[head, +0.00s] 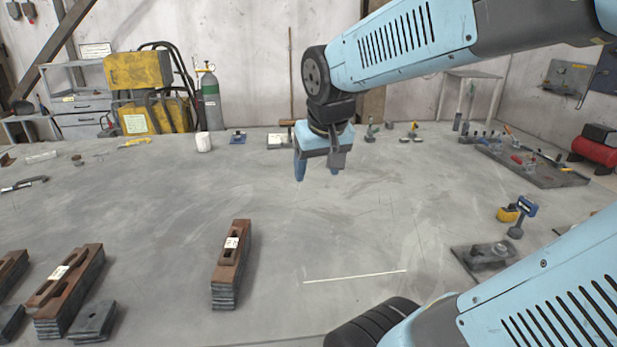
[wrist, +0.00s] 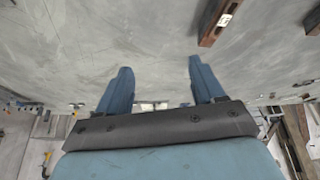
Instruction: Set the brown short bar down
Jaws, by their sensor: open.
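A brown bar with a slot and a white label (head: 236,243) lies on a stack of grey plates (head: 224,295) in the middle front of the table. It also shows at the top of the wrist view (wrist: 217,22). Another brown bar with a white label (head: 66,275) lies on a similar stack at the front left. I cannot tell for sure which one is the short bar. My gripper (head: 317,174) hangs above the table, farther back and to the right of the middle bar. Its two blue fingers (wrist: 158,72) are apart, with nothing between them.
A white line (head: 355,276) marks the table right of the middle stack. A grey block fixture (head: 487,255) and a tool tray (head: 540,168) stand on the right. The table's centre is clear.

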